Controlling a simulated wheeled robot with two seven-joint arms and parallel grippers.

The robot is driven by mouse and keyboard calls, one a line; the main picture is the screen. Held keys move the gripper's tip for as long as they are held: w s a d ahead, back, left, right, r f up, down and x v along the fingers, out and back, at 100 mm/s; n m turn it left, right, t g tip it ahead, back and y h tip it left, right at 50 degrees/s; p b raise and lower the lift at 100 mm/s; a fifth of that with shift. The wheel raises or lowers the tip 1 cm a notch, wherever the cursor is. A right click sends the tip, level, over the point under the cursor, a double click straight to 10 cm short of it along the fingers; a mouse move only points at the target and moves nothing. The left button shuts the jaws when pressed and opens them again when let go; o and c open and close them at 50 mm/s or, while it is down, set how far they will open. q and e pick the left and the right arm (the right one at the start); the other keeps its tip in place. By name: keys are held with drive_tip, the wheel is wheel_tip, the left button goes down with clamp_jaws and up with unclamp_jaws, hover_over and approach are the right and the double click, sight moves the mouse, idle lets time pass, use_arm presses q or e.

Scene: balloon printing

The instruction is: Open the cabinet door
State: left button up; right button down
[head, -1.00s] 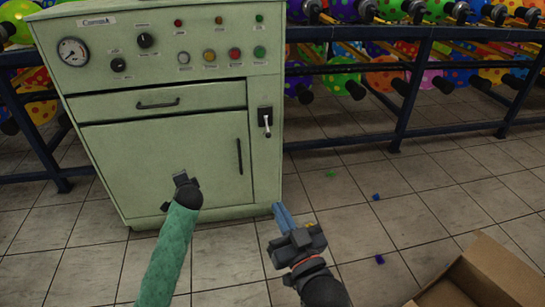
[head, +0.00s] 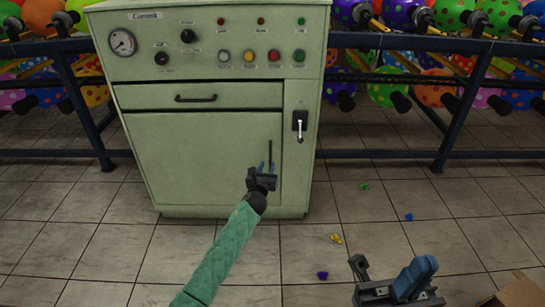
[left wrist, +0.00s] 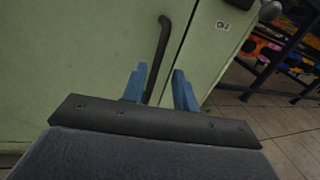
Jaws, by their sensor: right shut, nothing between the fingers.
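The pale green cabinet has a lower door (head: 195,155), closed flush with the body. Its dark vertical handle (head: 270,149) is near the door's right edge; in the left wrist view the handle (left wrist: 162,50) runs down between the fingers. My left gripper (head: 266,166), on the teal-sleeved arm, is at the handle's lower part. Its blue fingers (left wrist: 160,78) are apart, one on each side of the handle, with no clear grip on it. My right gripper (head: 424,264) is low at the right, away from the cabinet, its blue fingers together and empty.
A drawer (head: 200,97) is above the door, and a latch-like lever (head: 299,124) is on the panel to its right. Racks of balloons (head: 440,95) stand behind. Small coloured pieces (head: 336,238) lie on the floor; a cardboard box (head: 518,292) is at lower right.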

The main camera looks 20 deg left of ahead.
sight(270, 157)
use_arm(q)
drive_tip(key=shift+w+a+b, duration=0.25)
drive_tip(key=shift+w+b, duration=0.25)
drive_tip(key=shift+w, duration=1.45)
drive_tip(key=shift+w+a+b, duration=0.2)
drive_tip(key=shift+w+b, duration=0.25)
drive_tip(key=shift+w, duration=1.45)
clamp_jaws()
